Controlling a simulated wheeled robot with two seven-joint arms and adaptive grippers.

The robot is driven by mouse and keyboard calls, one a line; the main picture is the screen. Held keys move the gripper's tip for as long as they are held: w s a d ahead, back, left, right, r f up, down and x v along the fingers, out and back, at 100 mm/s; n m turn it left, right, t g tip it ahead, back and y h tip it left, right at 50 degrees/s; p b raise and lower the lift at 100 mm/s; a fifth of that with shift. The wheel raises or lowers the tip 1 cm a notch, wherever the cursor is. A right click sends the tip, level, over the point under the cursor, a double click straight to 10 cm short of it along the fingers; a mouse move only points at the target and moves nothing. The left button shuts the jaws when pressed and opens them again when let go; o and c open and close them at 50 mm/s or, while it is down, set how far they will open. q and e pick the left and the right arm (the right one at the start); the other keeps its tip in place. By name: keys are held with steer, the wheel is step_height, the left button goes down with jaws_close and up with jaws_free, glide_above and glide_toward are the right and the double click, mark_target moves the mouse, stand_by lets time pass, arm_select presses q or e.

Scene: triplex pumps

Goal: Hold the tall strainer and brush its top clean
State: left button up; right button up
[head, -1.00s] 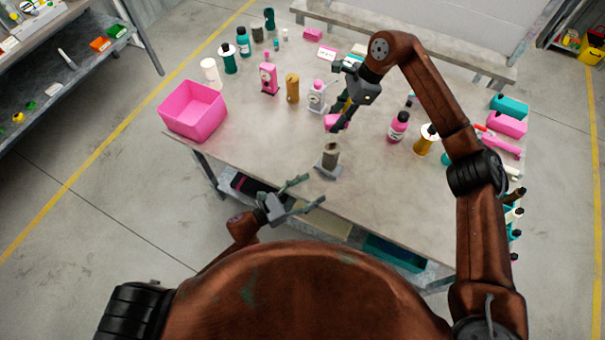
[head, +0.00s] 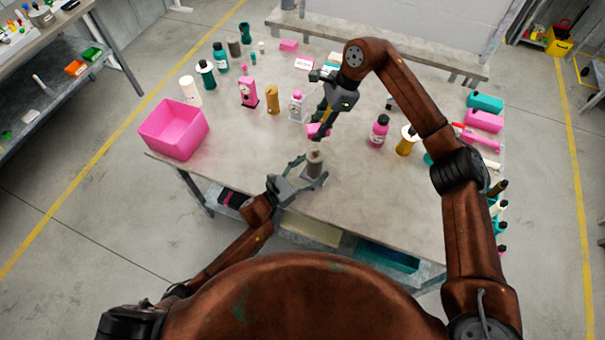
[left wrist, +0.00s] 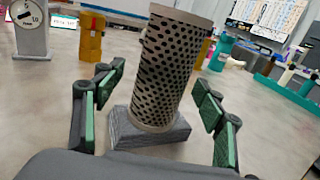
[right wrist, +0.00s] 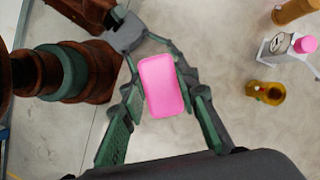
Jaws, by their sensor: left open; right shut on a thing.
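The tall strainer (head: 314,162) is a grey perforated metal cylinder standing on a grey block near the table's front edge. In the left wrist view the strainer (left wrist: 168,65) looks upright, with its base block (left wrist: 150,133) below. My left gripper (head: 309,173) is open, its fingers on either side of the strainer; in the left wrist view gaps show on both sides. My right gripper (head: 322,125) is shut on a pink brush (head: 317,130), above and behind the strainer. The right wrist view shows the pink brush block (right wrist: 162,86) between the fingers; its bristles are hidden.
A pink bin (head: 173,128) stands at the table's left. Bottles stand beyond the strainer, including a white one with a pink cap (head: 297,105). A pink bottle (head: 378,131) and a yellow one (head: 407,141) stand right. The tabletop around the strainer is clear.

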arm_select(q)
steer(key=shift+w+d, duration=0.45)
steer(key=shift+d, duration=0.05)
steer(key=shift+c, duration=0.4)
steer(key=c, duration=1.3)
